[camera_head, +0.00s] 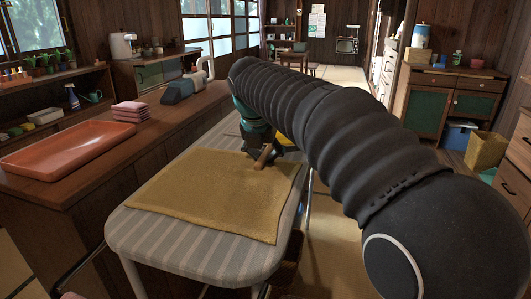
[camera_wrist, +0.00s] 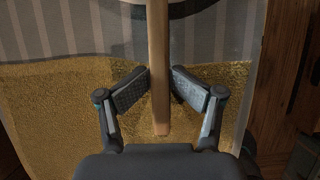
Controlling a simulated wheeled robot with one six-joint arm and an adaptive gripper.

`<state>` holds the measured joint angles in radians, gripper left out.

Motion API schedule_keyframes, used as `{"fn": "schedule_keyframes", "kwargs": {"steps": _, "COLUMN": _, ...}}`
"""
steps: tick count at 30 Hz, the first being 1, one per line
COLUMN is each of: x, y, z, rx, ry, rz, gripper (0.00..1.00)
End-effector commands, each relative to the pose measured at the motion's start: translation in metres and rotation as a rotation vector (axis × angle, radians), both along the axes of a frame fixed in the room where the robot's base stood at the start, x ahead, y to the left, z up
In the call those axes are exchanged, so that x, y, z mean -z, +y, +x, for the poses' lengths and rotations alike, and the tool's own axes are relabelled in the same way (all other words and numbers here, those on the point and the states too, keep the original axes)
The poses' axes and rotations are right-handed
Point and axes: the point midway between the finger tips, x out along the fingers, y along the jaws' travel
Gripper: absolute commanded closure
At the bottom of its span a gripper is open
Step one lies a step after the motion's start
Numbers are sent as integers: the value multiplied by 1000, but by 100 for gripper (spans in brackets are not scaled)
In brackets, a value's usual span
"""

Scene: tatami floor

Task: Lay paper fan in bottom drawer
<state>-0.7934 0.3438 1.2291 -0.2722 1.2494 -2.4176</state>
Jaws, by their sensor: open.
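In the head view a short brown piece of the handle (camera_head: 264,157) shows over the yellow cloth; the rest is hidden by my arm and gripper. My gripper (camera_wrist: 161,82) is open, with one finger pad on each side of the handle; I cannot tell whether either touches it. A wooden drawer unit (camera_head: 512,173) stands at the right edge of the head view, partly cut off; which drawer is the bottom one is unclear.
The yellow cloth (camera_head: 215,190) lies on a striped ironing board (camera_head: 190,247). A counter at left holds a red tray (camera_head: 68,150), folded pink cloths (camera_head: 130,111) and an iron-like grey object (camera_head: 185,90). A cardboard bin (camera_head: 486,150) and blue box (camera_head: 457,135) stand at right.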

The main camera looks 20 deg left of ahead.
Motion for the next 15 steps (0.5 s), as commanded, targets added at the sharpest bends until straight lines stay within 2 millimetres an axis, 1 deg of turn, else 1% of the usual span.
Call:
{"fn": "schedule_keyframes", "kwargs": {"steps": 1, "x": 6, "y": 0, "z": -2, "rx": -1, "ry": 11, "rz": -7, "gripper": 57}}
{"fn": "schedule_keyframes", "kwargs": {"steps": 8, "x": 1, "y": 1, "z": -2, "rx": -2, "ry": 8, "rz": -4, "gripper": 57}}
{"fn": "schedule_keyframes", "kwargs": {"steps": 11, "x": -8, "y": 1, "z": -1, "rx": -1, "ry": 6, "rz": -2, "gripper": 57}}
{"fn": "schedule_keyframes", "kwargs": {"steps": 15, "x": -32, "y": -1, "z": -9, "rx": -1, "ry": 1, "rz": 0, "gripper": 57}}
